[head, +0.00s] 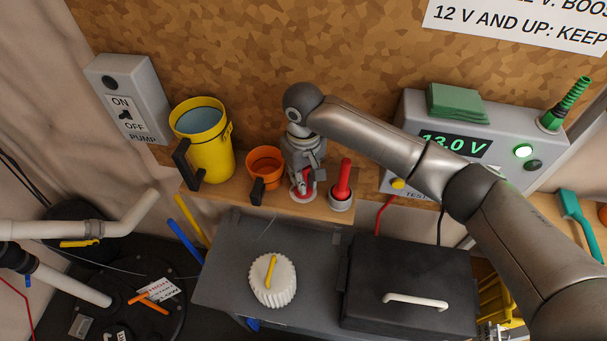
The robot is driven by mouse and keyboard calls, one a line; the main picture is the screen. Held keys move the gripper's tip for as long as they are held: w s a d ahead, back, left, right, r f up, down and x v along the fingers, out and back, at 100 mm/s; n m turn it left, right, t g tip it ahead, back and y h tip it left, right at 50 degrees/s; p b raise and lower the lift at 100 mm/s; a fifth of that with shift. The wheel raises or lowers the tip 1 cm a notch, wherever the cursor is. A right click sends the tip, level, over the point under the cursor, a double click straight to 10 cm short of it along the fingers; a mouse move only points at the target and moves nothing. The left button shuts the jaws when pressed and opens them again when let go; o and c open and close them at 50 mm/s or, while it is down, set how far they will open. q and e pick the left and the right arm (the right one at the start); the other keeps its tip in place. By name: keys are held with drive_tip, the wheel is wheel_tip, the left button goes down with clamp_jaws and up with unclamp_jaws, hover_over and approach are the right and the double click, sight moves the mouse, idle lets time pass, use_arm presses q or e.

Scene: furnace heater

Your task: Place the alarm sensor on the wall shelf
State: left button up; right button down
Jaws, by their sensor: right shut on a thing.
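My right gripper (304,184) points down over the wooden wall shelf (222,197). It is shut on a small red and white thing, which looks like the alarm sensor (303,193). The fingers hide much of it. Its white rim shows low against the shelf top, between the orange cup and a red-handled item. I cannot tell whether it touches the shelf. My left gripper is not in view.
On the shelf stand a yellow jug (206,145), an orange cup (265,163) and a red-handled item in a grey holder (342,185). A white ribbed knob (273,280) and a black lidded box (410,285) are below. A voltage meter (455,145) is at right.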

drive_tip(key=shift+f, duration=0.15)
drive_tip(key=c, duration=1.4)
unclamp_jaws()
drive_tip(key=shift+c, duration=0.2)
wheel_tip(320, 180, up, 11)
drive_tip(key=b, duration=0.3)
drive_tip(key=shift+w, duration=0.1)
drive_tip(key=shift+r, duration=0.65)
